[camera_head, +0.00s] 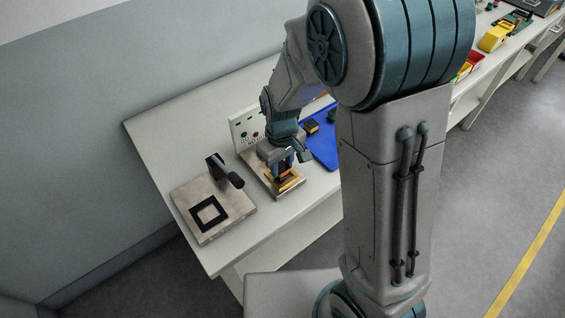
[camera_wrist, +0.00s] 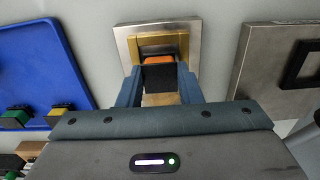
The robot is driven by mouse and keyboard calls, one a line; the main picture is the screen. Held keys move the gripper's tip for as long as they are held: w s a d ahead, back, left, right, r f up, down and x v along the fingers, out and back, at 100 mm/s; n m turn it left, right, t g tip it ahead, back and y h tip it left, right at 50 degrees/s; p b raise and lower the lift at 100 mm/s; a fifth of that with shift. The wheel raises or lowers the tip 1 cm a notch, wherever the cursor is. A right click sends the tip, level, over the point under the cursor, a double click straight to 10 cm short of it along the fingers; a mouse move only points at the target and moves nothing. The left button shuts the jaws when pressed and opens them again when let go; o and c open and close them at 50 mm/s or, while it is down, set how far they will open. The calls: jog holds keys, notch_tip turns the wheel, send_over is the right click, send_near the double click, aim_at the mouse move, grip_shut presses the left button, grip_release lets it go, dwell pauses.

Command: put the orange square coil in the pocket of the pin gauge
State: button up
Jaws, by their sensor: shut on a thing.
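The orange square coil (camera_wrist: 158,60) shows an orange top and a dark face in the wrist view. My gripper (camera_wrist: 160,74) is shut on it, with one blue-grey finger on each side. In the head view my gripper (camera_head: 283,168) points down over a square metal plate with a brass frame (camera_head: 291,187). The brass frame (camera_wrist: 182,40) surrounds the coil in the wrist view; I cannot tell whether the coil is seated in it or just above it. Another metal plate (camera_head: 235,215) carries a black square frame (camera_head: 209,214) and an upright dark clamp. No label shows which is the pin gauge.
A white panel with sockets (camera_head: 240,128) stands behind the brass-framed plate. A blue tray (camera_head: 324,150) with small connectors lies to the right; it also shows at the left of the wrist view (camera_wrist: 40,60). The light table (camera_head: 160,135) is clear at the back left.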

aim_at(282, 167)
jog(key=shift+f, duration=0.15)
jog(key=o, duration=1)
notch_tip(282, 167, up, 12)
jog(key=s+d+r+m+t, duration=0.1)
jog(key=s+d+m, duration=0.1)
jog(key=s+d, duration=0.2)
jog(key=s+d+r+m+t, duration=0.1)
jog(key=s+d+m, duration=0.1)
jog(key=s+d, duration=0.2)
jog(key=s+d+r+m+t, duration=0.1)
jog(key=s+d+m, duration=0.1)
jog(key=s+d, duration=0.2)
jog(key=shift+s+d+r+m, duration=0.1)
jog(key=shift+s+r+m, duration=0.25)
jog(key=shift+m, duration=0.05)
